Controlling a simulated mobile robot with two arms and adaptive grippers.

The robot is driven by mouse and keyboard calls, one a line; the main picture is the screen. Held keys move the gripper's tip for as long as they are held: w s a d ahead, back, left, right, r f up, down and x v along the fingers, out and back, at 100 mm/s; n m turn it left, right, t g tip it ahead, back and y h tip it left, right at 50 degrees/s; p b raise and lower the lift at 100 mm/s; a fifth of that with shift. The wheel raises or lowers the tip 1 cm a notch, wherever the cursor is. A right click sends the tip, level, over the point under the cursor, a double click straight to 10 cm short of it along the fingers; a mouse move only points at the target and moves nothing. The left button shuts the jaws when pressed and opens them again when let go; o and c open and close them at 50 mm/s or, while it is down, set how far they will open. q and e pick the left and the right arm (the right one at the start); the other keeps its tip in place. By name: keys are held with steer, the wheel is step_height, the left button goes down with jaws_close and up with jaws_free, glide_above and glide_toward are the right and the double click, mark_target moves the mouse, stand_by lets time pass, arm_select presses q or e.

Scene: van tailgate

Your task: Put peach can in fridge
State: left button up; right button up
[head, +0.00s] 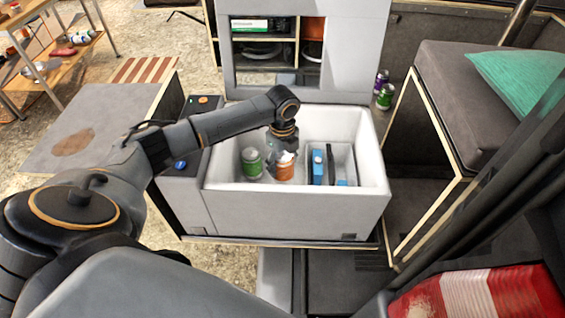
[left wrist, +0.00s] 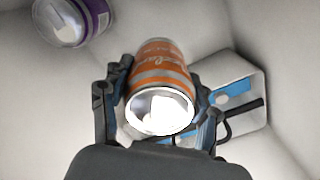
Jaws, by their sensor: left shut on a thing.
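The peach can (head: 284,171), orange with a silver band, is inside the white open-topped fridge (head: 222,167). My left gripper (head: 284,157) reaches down into the fridge and is shut on the can's upper part. In the left wrist view the orange can (left wrist: 160,75) sits between the two fingers of the gripper (left wrist: 158,100), its bright silver end facing the camera. I cannot tell whether its base touches the fridge floor. My right gripper is not in view.
Another can (head: 251,163) stands left of the peach can, green in the head view; a purple-sided can (left wrist: 75,20) shows in the wrist view. A tray (head: 344,158) with blue items lies to the right. Purple (head: 381,80) and green (head: 385,97) cans stand outside the fridge.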

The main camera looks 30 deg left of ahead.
arm_select(q)
step_height(320, 180, down, 2)
steer(key=shift+f+b, duration=0.2)
steer(key=shift+b, duration=0.7)
steer(key=shift+f, duration=0.85)
steer(key=shift+f+b, duration=0.55)
steer(key=shift+f, duration=0.6)
steer(key=o, duration=1.5)
steer(key=shift+o, duration=0.2)
step_height(320, 180, up, 12)
steer(key=shift+r, duration=0.1)
